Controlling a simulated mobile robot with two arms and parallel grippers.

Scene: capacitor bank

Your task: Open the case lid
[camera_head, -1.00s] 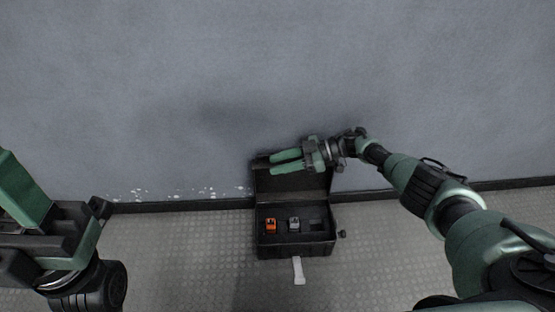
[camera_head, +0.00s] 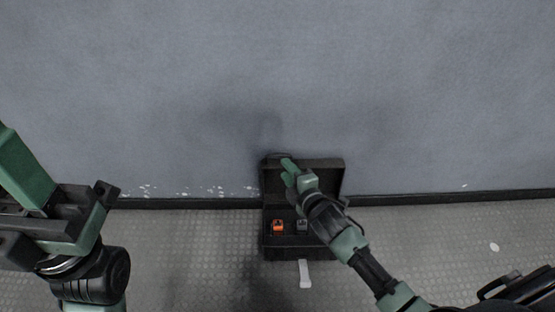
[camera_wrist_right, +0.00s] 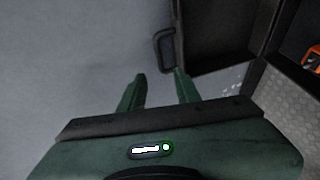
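The black case (camera_head: 290,247) stands on the floor against the wall with its lid (camera_head: 325,175) raised upright. Inside its base are an orange item (camera_head: 278,225) and a grey item (camera_head: 302,225). My right gripper (camera_head: 287,163) is in front of the lid's upper left part in the head view. In the right wrist view its two fingers (camera_wrist_right: 160,85) are apart with nothing between them. The lid (camera_wrist_right: 215,30) and its handle (camera_wrist_right: 164,50) are just beyond the fingertips. My left gripper (camera_head: 85,215) is at the far left, away from the case; its fingertips are not clear.
The grey wall (camera_head: 150,90) is close behind the case. A white strip (camera_head: 305,273) lies at the front of the case. The patterned floor (camera_head: 200,250) is clear to the left of the case, and a small white spot (camera_head: 494,247) lies at the right.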

